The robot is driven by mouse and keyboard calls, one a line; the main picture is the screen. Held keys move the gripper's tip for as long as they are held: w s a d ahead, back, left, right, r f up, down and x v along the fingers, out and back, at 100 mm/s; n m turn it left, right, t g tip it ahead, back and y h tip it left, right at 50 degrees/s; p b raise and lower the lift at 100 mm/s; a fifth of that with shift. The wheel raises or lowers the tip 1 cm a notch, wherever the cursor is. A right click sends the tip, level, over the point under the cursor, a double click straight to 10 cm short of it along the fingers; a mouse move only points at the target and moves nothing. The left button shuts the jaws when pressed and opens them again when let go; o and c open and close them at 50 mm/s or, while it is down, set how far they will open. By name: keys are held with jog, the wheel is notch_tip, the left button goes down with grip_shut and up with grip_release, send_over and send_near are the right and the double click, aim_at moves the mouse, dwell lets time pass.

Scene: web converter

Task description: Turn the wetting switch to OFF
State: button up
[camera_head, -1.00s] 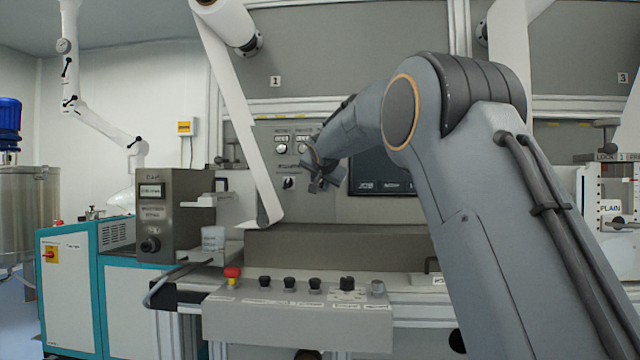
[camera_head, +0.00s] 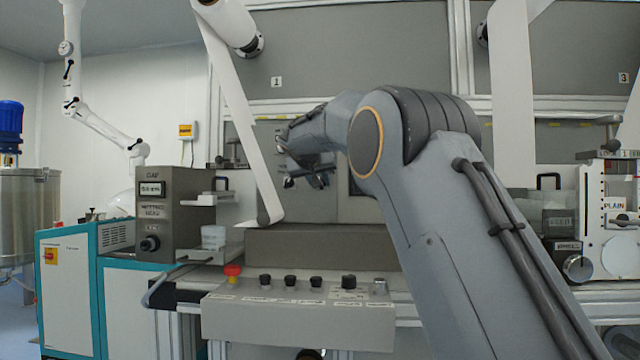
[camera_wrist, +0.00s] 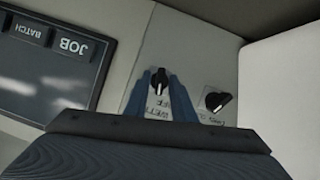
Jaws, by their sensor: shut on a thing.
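The wetting switch (camera_wrist: 160,81) is a small black rotary knob on the light grey panel in the wrist view. An upside-down label below it, partly covered, looks like the wetting one. My gripper (camera_wrist: 160,86) is shut on this knob, with one blue-grey finger on each side. The knob's handle looks nearly upright in the wrist view; which marked position it points to is not legible. In the head view my gripper (camera_head: 308,178) is at the panel and hides this switch.
A second black knob (camera_wrist: 216,100), turned slantwise, sits close on the right in the wrist view. A dark screen (camera_wrist: 50,62) with JOB and BATCH buttons is at the left. In the head view a white web (camera_head: 240,130) hangs left of my gripper. A button console (camera_head: 300,310) stands below.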

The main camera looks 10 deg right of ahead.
jog(key=shift+a+n+h, duration=0.15)
jog(key=shift+n+h, duration=0.55)
jog(key=shift+n, duration=0.4)
jog(key=o, duration=0.7)
jog(key=v, duration=0.7)
jog(key=shift+s+a, duration=0.25)
jog(key=shift+r, duration=0.15)
